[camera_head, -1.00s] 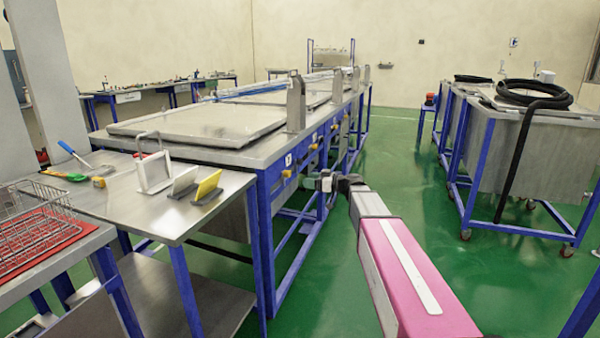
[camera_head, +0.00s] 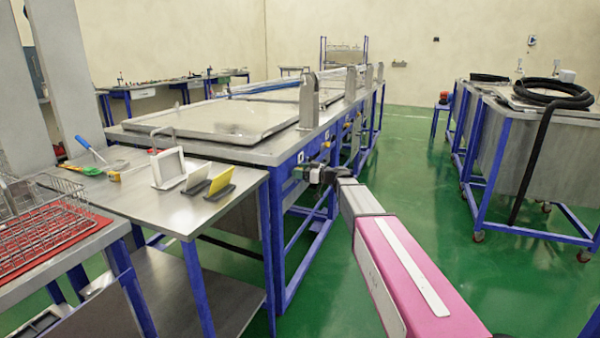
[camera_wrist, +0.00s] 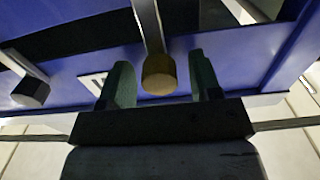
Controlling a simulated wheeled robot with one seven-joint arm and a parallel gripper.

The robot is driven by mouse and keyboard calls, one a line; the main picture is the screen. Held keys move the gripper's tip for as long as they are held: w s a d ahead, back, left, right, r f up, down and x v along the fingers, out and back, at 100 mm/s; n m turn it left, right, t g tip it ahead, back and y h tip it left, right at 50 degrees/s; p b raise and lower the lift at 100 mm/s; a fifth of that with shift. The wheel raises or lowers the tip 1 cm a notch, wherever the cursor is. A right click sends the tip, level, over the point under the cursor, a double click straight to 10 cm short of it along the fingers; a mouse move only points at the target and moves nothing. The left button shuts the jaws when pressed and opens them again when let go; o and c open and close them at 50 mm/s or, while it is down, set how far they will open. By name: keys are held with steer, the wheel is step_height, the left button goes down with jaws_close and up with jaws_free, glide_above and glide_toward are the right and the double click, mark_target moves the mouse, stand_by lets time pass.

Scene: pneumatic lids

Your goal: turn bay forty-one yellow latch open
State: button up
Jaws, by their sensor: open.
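A yellow-brown latch knob (camera_wrist: 159,76) on a grey metal stem shows in the wrist view, in front of a blue frame. My gripper (camera_wrist: 160,70) has its two dark green fingers apart, one on each side of this knob. I see gaps between the knob and both fingers. In the head view my gripper (camera_head: 304,172) is at the blue front rail of the long bench, and the arm hides the knob there. The bay number cannot be read.
A second, dark knob (camera_wrist: 30,92) on a stem is at the left in the wrist view. A steel side table (camera_head: 215,207) with upright white, grey and yellow plates stands left of my arm. Green floor (camera_head: 420,200) is clear to the right, before blue-framed carts.

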steer(key=c, duration=0.9)
steer(key=shift+c, duration=0.2)
steer(key=shift+m, duration=0.3)
steer(key=m, duration=0.3)
steer(key=shift+m, duration=0.3)
steer(key=m, duration=0.4)
steer(key=shift+w+m, duration=0.1)
steer(key=shift+m, duration=0.2)
steer(key=m, duration=0.4)
steer(key=shift+f, duration=0.1)
steer(key=shift+f+m, duration=0.1)
steer(key=shift+m, duration=2.4)
